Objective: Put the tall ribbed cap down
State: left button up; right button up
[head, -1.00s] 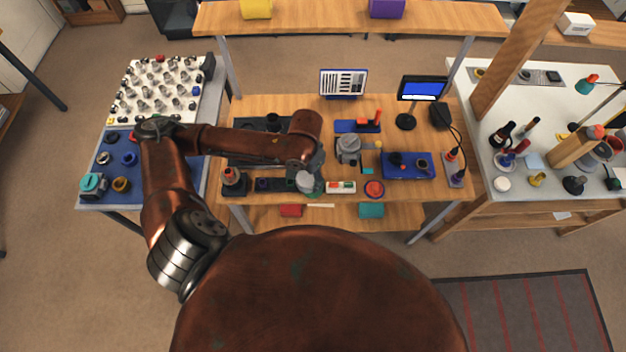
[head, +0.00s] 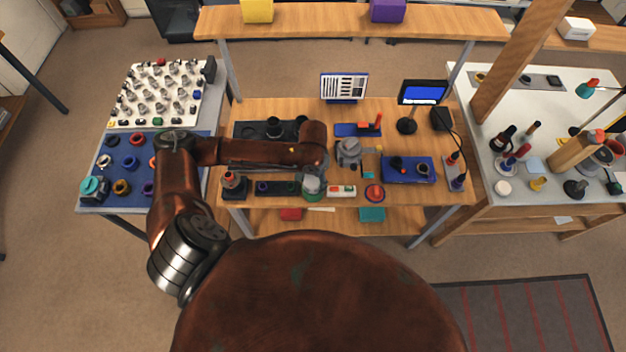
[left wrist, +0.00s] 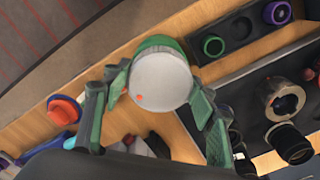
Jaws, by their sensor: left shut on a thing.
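The tall ribbed cap (head: 312,188) shows as a grey cylinder near the front edge of the wooden bench in the head view. In the left wrist view its pale grey round top (left wrist: 160,82) faces the camera, with a small red dot on it. My left gripper (head: 316,174) is shut on the cap from above, and its green-padded fingers (left wrist: 155,95) stand on either side of it. A green round piece (left wrist: 160,42) shows around the cap's far edge, seemingly under it. Whether the cap touches the surface below I cannot tell. My right gripper is not in view.
A black tray (head: 275,187) with rings lies left of the cap. A white box (head: 341,191) with coloured marks sits close on the right, then a red round dish (head: 375,193). A grey device (head: 348,151) stands behind. The bench's front edge is close.

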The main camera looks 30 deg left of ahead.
aim_at(313, 180)
pick_arm(q)
jog(key=shift+f, duration=0.1)
jog(key=o, duration=1.1)
notch_tip(313, 180, up, 12)
jog(key=shift+r+p, duration=0.15)
jog(key=shift+p, duration=0.2)
